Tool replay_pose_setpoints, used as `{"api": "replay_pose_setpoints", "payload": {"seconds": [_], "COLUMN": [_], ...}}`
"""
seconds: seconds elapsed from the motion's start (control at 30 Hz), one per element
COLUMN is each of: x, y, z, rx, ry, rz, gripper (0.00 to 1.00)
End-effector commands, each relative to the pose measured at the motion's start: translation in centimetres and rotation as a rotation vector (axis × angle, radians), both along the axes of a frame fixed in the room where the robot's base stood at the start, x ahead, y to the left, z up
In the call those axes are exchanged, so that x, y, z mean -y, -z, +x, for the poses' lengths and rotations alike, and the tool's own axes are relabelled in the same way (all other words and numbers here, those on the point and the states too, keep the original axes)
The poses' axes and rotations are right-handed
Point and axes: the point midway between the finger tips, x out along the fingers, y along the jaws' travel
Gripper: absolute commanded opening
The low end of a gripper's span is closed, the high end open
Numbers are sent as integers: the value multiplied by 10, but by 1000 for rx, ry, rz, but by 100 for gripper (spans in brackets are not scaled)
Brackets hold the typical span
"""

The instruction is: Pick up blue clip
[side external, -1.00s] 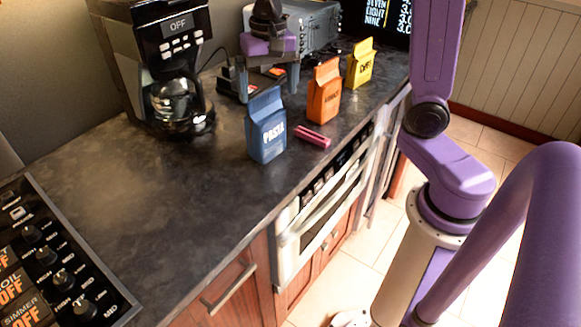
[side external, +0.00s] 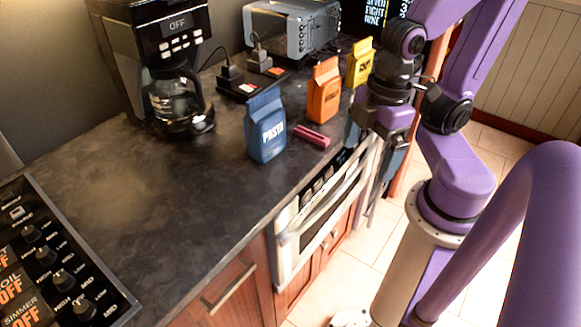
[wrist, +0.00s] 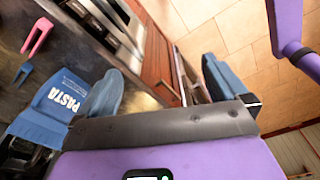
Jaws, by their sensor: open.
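A small blue clip (wrist: 22,73) shows in the wrist view at the left, on the dark counter between the blue pasta bag and a pink clip. I cannot make it out in the side view, where the pasta bag may hide it. My gripper (side external: 374,150) is open and empty at the counter's front edge, right of the pink clip. In the wrist view the two blue-grey fingers of my gripper (wrist: 163,88) are spread apart, with the oven front and floor beyond them. The blue clip lies well left of the fingers.
The blue pasta bag (side external: 266,128) stands near the pink clip (side external: 312,135). An orange bag (side external: 324,92) and a yellow bag (side external: 361,64) stand farther back. A coffee maker (side external: 165,70) and a toaster oven (side external: 290,28) are at the rear.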

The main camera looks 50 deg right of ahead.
Motion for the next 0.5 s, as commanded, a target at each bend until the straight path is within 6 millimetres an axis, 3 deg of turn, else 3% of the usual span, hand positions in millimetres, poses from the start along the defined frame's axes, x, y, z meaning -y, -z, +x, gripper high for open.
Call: {"api": "replay_pose_setpoints", "payload": {"seconds": [0.1, 0.23, 0.27, 0.5], "x": [2, 4, 4, 4], "y": [8, 11, 11, 11], "z": [0, -1, -1, -1], "rx": [-26, -35, -35, -35], "ry": [8, 11, 12, 13], "rz": [-48, -65, -66, -66], "gripper": [100, 58, 53, 53]}}
